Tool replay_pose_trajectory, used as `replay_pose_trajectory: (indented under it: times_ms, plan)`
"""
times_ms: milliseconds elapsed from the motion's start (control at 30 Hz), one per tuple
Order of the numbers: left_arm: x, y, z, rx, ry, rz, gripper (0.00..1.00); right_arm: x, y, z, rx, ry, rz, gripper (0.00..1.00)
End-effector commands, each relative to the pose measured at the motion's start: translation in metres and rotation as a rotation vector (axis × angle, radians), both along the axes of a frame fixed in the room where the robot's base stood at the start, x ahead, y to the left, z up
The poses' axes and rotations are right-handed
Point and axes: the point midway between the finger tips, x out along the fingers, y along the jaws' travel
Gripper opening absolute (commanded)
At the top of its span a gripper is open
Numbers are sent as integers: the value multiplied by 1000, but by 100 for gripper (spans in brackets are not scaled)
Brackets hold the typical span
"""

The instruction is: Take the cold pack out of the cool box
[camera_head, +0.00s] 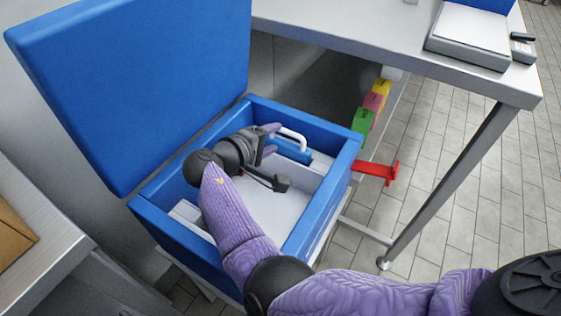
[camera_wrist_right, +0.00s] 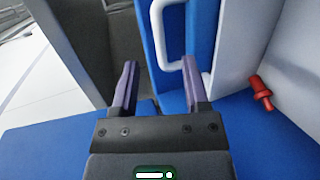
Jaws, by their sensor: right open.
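The blue cool box (camera_head: 322,205) stands open, its blue lid (camera_head: 130,85) tilted up at the left. The cold pack (camera_head: 291,152) is a blue slab with a white handle, inside the box near its far wall. My right arm reaches into the box, and my right gripper (camera_head: 269,138) is open beside the handle. In the right wrist view the pack (camera_wrist_right: 188,22) is ahead, and the lower end of its handle shows between the open fingertips (camera_wrist_right: 160,68). The pack's lower part is hidden in the head view. My left gripper is not in view.
A red piece (camera_head: 378,172) sticks out from the box's right side. A grey table (camera_head: 340,30) stands behind, with a scale-like device (camera_head: 468,38) on it. Green, pink and yellow blocks (camera_head: 372,103) sit below its edge. Another grey surface (camera_head: 50,240) is at the left.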

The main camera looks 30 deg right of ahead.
Motion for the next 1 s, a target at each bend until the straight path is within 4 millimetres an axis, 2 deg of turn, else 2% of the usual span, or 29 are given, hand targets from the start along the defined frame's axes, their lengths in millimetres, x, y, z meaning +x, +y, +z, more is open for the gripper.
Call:
replay_pose_trajectory:
  times_ms: [33, 67, 200, 433, 467, 700, 733, 1000]
  plan:
    - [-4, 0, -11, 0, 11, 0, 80, 4, -10, -12, -1, 2, -3, 59]
    - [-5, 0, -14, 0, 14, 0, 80, 6, -15, -15, 0, 3, -3, 59]
    - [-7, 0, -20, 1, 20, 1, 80, 14, -34, -18, -2, 3, -2, 59]
    - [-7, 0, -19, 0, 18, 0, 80, 15, -37, -15, -2, 1, -1, 59]
    - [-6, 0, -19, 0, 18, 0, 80, 15, -37, -15, -2, 1, -1, 55]
    - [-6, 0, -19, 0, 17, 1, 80, 15, -37, -15, -2, 1, -1, 4]
    - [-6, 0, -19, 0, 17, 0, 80, 15, -37, -15, -2, 1, -1, 0]
    - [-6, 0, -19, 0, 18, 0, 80, 15, -36, -15, -2, 2, -1, 0]
